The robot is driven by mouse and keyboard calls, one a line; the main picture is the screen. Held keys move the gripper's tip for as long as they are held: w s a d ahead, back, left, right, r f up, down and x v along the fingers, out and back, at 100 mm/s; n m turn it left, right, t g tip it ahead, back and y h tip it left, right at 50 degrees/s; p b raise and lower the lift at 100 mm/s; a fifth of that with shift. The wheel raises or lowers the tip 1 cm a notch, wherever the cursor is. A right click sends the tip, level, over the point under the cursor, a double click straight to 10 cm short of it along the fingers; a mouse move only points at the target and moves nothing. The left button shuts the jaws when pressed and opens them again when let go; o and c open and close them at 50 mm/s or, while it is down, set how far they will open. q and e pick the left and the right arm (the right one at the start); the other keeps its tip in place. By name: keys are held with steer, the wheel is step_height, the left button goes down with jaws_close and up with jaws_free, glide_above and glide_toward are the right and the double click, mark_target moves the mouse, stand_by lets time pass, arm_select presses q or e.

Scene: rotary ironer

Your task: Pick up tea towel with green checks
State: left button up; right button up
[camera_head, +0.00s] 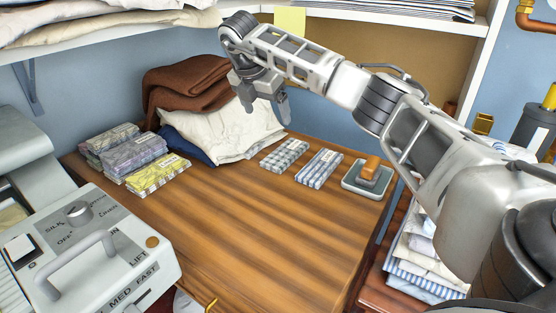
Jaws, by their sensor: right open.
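A folded tea towel with grey-green checks (284,155) lies flat on the wooden table (235,225), towards its back. A folded blue-striped towel (319,168) lies just to its right, with a narrow gap between them. My right gripper (264,106) is open and empty, its fingers pointing down. It is above and behind the checked towel, in front of the cream cloth in the picture, and apart from the towel. My left gripper is not in view.
Brown, cream (222,130) and dark blue cloths are heaped at the back. Several folded towels (135,158) lie at the back left. The ironer (95,255) stands front left. The table's middle is clear.

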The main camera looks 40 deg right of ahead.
glide_toward(282, 155)
steer(key=x, duration=0.2)
steer(key=shift+w+f, duration=0.1)
steer(key=shift+f, duration=0.3)
steer(key=shift+x, duration=2.65)
steer(key=shift+d, duration=0.15)
steer(key=c, duration=1.1)
